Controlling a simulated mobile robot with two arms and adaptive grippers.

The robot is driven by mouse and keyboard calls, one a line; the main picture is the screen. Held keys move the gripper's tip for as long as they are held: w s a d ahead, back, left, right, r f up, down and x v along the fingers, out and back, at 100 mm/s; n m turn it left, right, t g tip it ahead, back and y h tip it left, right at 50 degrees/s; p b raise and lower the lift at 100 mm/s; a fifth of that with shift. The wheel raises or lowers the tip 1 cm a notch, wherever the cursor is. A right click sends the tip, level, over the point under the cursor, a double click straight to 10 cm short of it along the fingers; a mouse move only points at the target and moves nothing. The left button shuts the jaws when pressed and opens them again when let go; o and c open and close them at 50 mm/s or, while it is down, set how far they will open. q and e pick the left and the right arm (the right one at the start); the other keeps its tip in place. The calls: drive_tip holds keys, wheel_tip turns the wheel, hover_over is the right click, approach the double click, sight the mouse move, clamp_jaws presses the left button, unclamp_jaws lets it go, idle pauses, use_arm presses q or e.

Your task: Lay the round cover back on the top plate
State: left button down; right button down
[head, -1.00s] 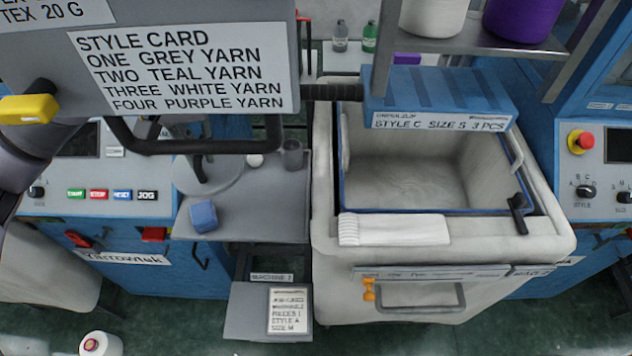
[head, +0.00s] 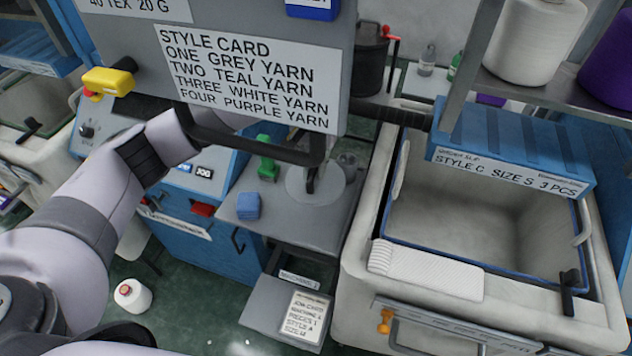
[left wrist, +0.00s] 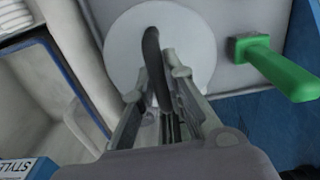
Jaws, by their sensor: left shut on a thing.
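The round cover (head: 328,190) is a pale grey disc with a dark curved handle. In the head view it is over the grey top plate (head: 285,228), right of a blue block (head: 247,206). In the left wrist view the cover (left wrist: 197,50) fills the upper middle. My left gripper (left wrist: 157,84) is shut on its dark handle, above the disc. In the head view most of this gripper is hidden behind the hanging style card panel. I cannot tell whether the cover touches the plate. My right gripper is not in view.
A green-handled tool (head: 268,158) is on the plate near the cover, also in the left wrist view (left wrist: 285,72). A small grey cup (head: 347,160) stands behind right. A large bin (head: 350,270) is at the right. The style card panel (head: 262,70) hangs in front.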

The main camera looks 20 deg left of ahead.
sight(315, 185)
use_arm(q)
drive_tip(key=shift+f+p, duration=0.35)
drive_tip(key=shift+f, duration=2.8)
drive_tip(key=shift+f, duration=0.1)
drive_tip(key=c, duration=1.6)
unclamp_jaws()
drive_tip(key=shift+c, duration=0.2)
